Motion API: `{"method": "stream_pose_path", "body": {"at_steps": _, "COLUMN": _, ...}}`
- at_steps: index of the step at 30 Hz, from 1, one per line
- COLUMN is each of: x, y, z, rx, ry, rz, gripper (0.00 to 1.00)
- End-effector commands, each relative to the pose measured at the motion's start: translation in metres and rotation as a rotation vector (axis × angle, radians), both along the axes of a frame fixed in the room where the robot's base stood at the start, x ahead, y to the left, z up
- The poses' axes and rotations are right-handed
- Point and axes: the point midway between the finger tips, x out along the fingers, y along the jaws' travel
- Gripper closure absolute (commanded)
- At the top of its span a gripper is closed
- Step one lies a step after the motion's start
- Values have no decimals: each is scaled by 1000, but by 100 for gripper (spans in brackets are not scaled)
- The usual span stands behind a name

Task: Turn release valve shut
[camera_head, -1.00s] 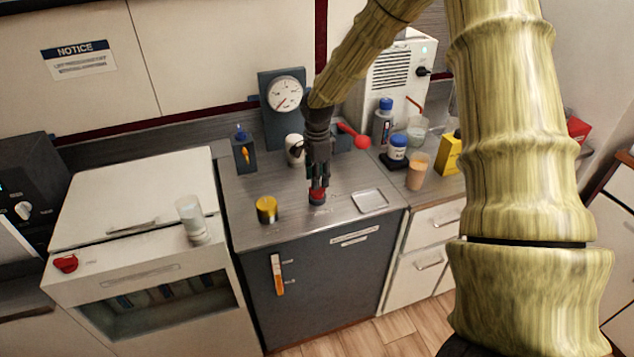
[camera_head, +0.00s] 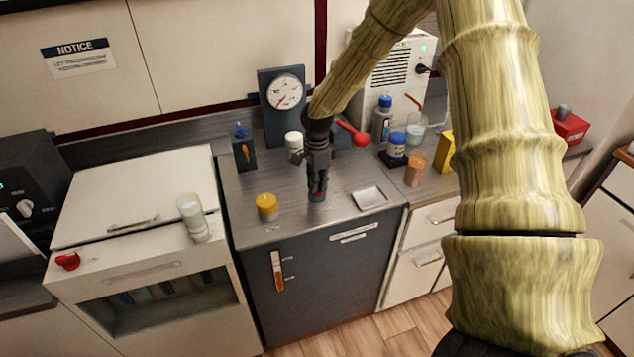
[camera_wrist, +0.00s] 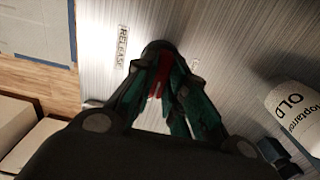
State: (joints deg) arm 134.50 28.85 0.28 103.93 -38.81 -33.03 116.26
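The release valve is a small red handle (camera_wrist: 163,68) on a dark round base, beside a "RELEASE" label (camera_wrist: 122,45) in the wrist view. In the head view its red top (camera_head: 318,193) shows only partly, at the front of the grey counter. My gripper (camera_wrist: 162,62) points down over it, one finger on each side, and the fingertips close in on the handle. In the head view my gripper (camera_head: 317,190) hides most of the valve. Exact finger contact is hard to see.
Behind are a pressure gauge (camera_head: 284,93), a white-capped container (camera_head: 294,142) and a red-handled lever (camera_head: 354,134). An orange lever (camera_head: 277,270) is on the cabinet front.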

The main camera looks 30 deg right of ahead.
Motion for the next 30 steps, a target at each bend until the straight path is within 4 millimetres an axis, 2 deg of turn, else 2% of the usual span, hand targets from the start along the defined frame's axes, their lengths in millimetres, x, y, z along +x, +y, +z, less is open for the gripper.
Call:
{"method": "stream_pose_path", "body": {"at_steps": 14, "x": 1, "y": 0, "z": 1, "rx": -3, "ry": -1, "rz": 84, "gripper": 100}}
{"method": "stream_pose_path", "body": {"at_steps": 30, "x": 1, "y": 0, "z": 2, "rx": -3, "ry": -3, "rz": 496, "gripper": 100}}
